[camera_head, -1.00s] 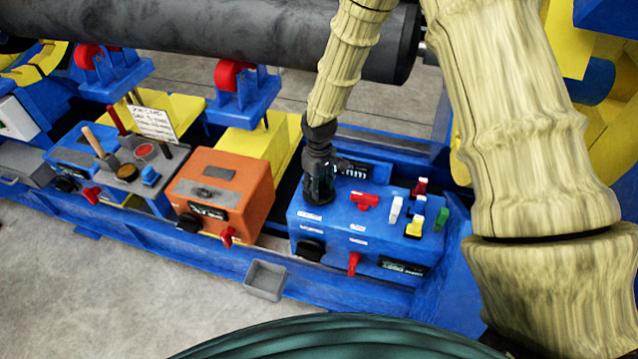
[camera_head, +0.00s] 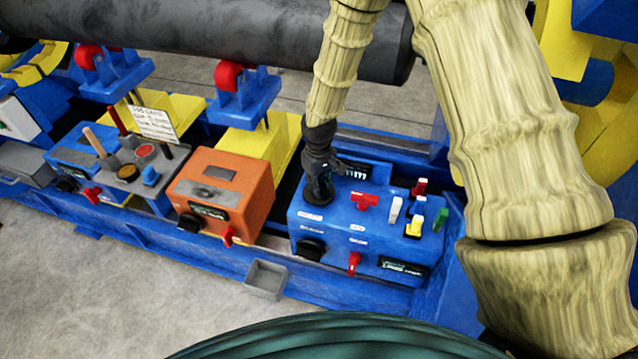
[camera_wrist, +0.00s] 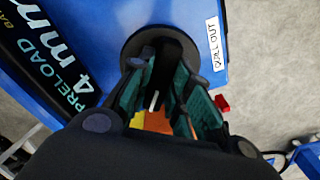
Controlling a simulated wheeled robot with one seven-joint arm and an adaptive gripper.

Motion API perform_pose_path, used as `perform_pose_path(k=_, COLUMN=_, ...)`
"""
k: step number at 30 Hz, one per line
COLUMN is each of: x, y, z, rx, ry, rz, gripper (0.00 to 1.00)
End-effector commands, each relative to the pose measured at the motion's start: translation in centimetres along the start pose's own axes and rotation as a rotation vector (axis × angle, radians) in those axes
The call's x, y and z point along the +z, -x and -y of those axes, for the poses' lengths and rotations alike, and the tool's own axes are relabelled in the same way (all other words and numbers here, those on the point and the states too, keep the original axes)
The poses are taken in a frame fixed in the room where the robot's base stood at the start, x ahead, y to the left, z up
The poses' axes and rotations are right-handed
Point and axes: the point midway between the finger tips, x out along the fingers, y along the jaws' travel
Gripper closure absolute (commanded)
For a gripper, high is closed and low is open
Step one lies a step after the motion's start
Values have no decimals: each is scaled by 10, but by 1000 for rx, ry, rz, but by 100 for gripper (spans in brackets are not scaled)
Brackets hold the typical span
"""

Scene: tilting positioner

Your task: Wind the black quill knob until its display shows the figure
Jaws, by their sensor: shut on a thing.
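The black quill knob (camera_wrist: 136,42) stands on the top face of the blue control box (camera_head: 335,223), beside a white label reading "QUILL OUT" (camera_wrist: 214,44) in the wrist view. My gripper (camera_wrist: 163,88) is shut on the knob's raised grip, with a finger on each side. In the head view my gripper (camera_head: 319,190) points down onto the box and hides most of the knob. A black display (camera_wrist: 45,68) left of the knob in the wrist view reads "PRELOAD" and "4 mm", cut off at the edge. In the head view the display (camera_head: 356,171) is partly behind my gripper.
The box also carries a red handle (camera_head: 364,201), several coloured switches, a black front knob (camera_head: 311,248) and a red front lever (camera_head: 354,263). An orange box (camera_head: 240,185) stands to its left. A small grey tray (camera_head: 266,279) hangs at the front. A large dark cylinder lies behind.

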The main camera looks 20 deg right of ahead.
Motion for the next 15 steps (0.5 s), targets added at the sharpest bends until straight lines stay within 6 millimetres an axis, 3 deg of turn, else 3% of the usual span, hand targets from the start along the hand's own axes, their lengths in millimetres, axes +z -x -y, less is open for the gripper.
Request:
perform_pose_path(k=8, x=-1, y=1, z=-1, rx=1, ry=-6, rz=-3, gripper=100)
perform_pose_path(k=9, x=-1, y=1, z=-1, rx=1, ry=-5, rz=-3, gripper=77)
perform_pose_path(k=12, x=-1, y=1, z=-1, rx=1, ry=-5, rz=-3, gripper=59)
perform_pose_path(k=15, x=-1, y=1, z=-1, rx=1, ry=-5, rz=-2, gripper=59)
